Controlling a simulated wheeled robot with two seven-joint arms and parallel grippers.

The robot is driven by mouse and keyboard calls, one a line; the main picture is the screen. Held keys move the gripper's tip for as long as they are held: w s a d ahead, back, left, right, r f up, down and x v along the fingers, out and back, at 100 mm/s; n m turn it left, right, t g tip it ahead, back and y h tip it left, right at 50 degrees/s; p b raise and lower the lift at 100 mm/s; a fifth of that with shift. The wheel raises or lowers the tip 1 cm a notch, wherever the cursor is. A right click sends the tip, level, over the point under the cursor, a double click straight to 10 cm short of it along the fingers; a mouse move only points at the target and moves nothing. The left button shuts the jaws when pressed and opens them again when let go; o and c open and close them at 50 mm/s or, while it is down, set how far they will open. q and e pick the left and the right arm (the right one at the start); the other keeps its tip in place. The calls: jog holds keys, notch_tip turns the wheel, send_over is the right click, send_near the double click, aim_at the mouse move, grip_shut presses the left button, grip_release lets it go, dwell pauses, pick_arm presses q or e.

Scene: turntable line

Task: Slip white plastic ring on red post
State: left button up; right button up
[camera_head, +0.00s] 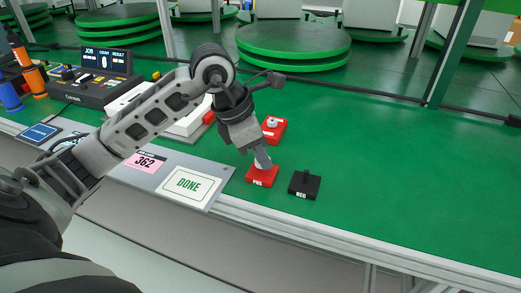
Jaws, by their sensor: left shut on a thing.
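My left gripper (262,161) reaches down from the upper left, its fingertips right over the red block marked POS (262,178). It is shut on a small pale thing, which looks like the white plastic ring but is mostly hidden by the fingers. The red block's post is hidden behind the fingertips, so I cannot tell whether the ring is around it or above it. A black block marked NEG (304,186) with a short black post stands just to the right. My right gripper is not in view.
Another red block (275,133) with a whitish round piece (272,123) on it sits behind the gripper. A DONE card (188,187) lies on the grey panel at left. A counter box (95,86) stands far left. The green surface to the right is clear.

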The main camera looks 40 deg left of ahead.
pick_arm(q)
jog(key=shift+f+b, duration=0.6)
jog(key=shift+f, duration=0.15)
jog(key=o, duration=1.4)
jog(key=shift+r, duration=0.1)
jog(key=shift+r+p, duration=2.85)
jog(key=shift+r, duration=0.9)
jog(key=shift+f, duration=0.1)
